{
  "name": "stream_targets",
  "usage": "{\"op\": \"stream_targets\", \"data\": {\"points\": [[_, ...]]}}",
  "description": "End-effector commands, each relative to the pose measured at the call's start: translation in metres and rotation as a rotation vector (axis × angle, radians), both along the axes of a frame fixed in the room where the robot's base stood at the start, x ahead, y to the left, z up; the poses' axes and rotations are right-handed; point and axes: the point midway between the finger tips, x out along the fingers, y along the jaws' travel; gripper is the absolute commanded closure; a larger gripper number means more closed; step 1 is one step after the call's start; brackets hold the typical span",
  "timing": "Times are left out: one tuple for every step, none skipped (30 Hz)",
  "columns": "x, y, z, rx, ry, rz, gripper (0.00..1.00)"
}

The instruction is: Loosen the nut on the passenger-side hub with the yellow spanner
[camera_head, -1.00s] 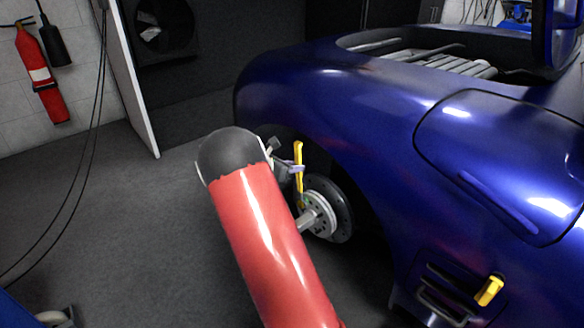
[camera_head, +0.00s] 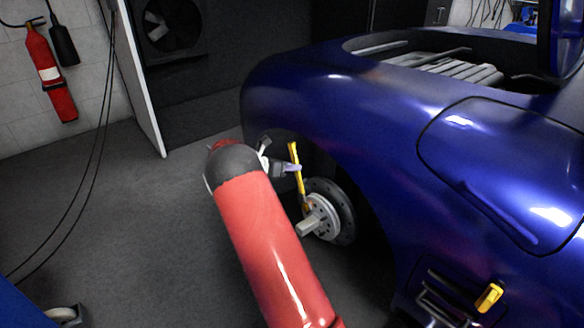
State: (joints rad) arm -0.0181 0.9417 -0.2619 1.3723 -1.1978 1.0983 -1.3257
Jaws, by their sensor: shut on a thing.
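The yellow spanner (camera_head: 296,160) stands nearly upright, its top leaning left, in front of the bare hub (camera_head: 322,214) and brake disc in the blue car's wheel arch. Its lower end meets the left upper part of the hub face. I cannot tell whether its jaw sits around the nut, which is too small to make out. My gripper (camera_head: 293,168) is shut on the spanner's upper part. My red arm with its dark joint hides part of the gripper and the floor beside the hub.
The blue car body (camera_head: 400,130) fills the right, its fender close above the spanner. Another yellow object (camera_head: 489,297) sits at the side vent. A fire extinguisher (camera_head: 50,75) hangs on the left wall. Dark floor (camera_head: 130,235) left of my arm is mostly clear, with hanging cables.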

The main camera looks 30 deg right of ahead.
Motion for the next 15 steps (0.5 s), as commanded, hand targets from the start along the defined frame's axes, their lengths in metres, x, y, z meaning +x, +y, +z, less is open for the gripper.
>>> {"op": "stream_targets", "data": {"points": [[0.006, 0.002, -0.003, -0.005, 0.024, 0.004, 1.00], [0.009, 0.002, -0.005, -0.008, 0.044, 0.004, 1.00], [0.014, 0.003, -0.007, -0.011, 0.073, 0.004, 1.00], [0.017, 0.003, -0.009, -0.012, 0.095, 0.005, 1.00], [0.020, 0.004, -0.010, -0.017, 0.114, 0.005, 1.00], [0.024, 0.004, -0.012, -0.020, 0.138, 0.006, 1.00], [0.026, 0.004, -0.012, -0.023, 0.154, 0.005, 1.00], [0.027, 0.004, -0.013, -0.024, 0.169, 0.005, 1.00], [0.029, 0.005, -0.014, -0.026, 0.182, 0.005, 1.00], [0.030, 0.005, -0.014, -0.026, 0.190, 0.005, 1.00], [0.031, 0.005, -0.014, -0.026, 0.194, 0.005, 1.00], [0.031, 0.005, -0.014, -0.027, 0.199, 0.005, 1.00], [0.031, 0.005, -0.014, -0.027, 0.199, 0.005, 1.00], [0.031, 0.005, -0.014, -0.027, 0.200, 0.005, 1.00], [0.031, 0.005, -0.014, -0.026, 0.199, 0.005, 1.00]]}}
